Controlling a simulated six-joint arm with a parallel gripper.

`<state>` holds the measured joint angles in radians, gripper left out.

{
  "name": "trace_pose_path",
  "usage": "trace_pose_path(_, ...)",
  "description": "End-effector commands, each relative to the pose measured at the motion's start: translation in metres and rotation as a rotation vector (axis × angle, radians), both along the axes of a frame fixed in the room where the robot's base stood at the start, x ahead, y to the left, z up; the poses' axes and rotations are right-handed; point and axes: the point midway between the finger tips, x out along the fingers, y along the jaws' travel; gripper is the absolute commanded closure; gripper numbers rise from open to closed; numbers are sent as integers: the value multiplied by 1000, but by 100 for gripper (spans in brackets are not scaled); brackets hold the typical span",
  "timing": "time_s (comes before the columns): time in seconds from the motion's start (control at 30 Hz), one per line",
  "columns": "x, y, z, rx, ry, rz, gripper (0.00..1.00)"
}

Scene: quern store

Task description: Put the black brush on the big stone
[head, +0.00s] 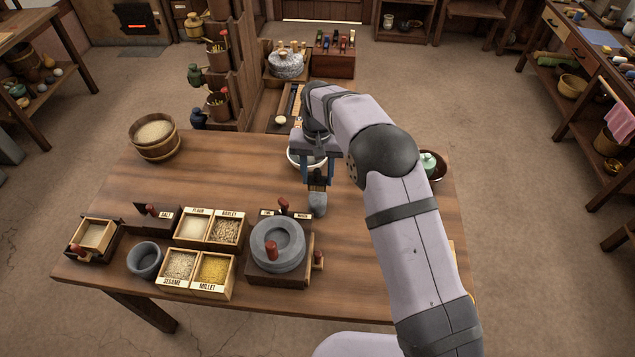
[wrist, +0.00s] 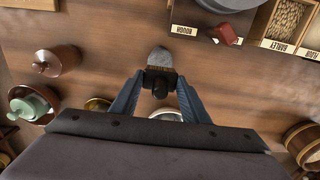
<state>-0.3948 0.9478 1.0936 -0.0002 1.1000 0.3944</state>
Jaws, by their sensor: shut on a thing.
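My gripper (head: 317,182) is above the middle of the table, pointing down, and is shut on the black brush (head: 316,187). In the wrist view the brush (wrist: 160,84) is between the fingertips (wrist: 159,79), its dark part held. A brown band and a pale grey end stick out beyond it. Whether the grey end touches the table is unclear. The big stone (head: 278,246) is a round grey quern stone with a red handle on a dark wooden base, left and in front of my gripper. Its edge shows at the top of the wrist view (wrist: 228,4).
The table (head: 225,165) is clear left of my gripper. Boxes of flour (head: 194,229), barley, sesame and millet (head: 213,269) stand left of the quern. A grey bowl (head: 145,260) and a wooden bucket (head: 154,138) stand farther left. A white bowl (head: 294,159) is behind my gripper.

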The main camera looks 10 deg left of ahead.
Motion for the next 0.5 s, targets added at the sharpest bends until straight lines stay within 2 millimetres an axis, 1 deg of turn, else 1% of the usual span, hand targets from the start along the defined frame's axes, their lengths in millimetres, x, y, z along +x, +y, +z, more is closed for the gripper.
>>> trace_pose_path(0.17, 0, 0, -6, -1, 2, 0, 80)
trace_pose_path(0.4, -1, 0, -33, -1, 2, 0, 80)
trace_pose_path(0.5, 0, 0, -37, 0, 0, 0, 80)
